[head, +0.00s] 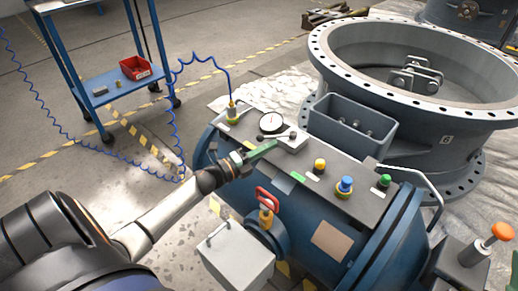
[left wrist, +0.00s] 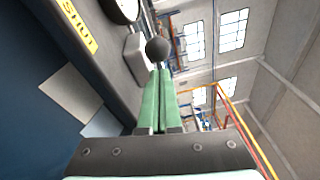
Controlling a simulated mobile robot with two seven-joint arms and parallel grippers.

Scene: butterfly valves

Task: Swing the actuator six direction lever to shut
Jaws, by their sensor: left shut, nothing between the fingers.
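The actuator (head: 335,232) is a blue cylinder with a grey top panel. On the panel a small pale block (head: 294,143) carries a thin direction lever (head: 277,136) with dark ball ends, just below a round gauge (head: 271,122). My left gripper (head: 274,145) has green fingers pressed together with nothing between them, its tips close beside the lever. In the left wrist view a dark ball knob (left wrist: 157,49) appears just beyond the shut fingertips (left wrist: 159,72); I cannot tell whether they touch. A yellow SHUT label (left wrist: 76,25) lies on the panel. My right gripper is not seen.
Yellow, blue and green buttons (head: 345,185) stand right of the lever. A grey open bin (head: 345,133) and the large flanged valve (head: 420,115) marked 6 lie behind. A red handle (head: 267,197) rises in front. A blue cart (head: 115,90) stands back left.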

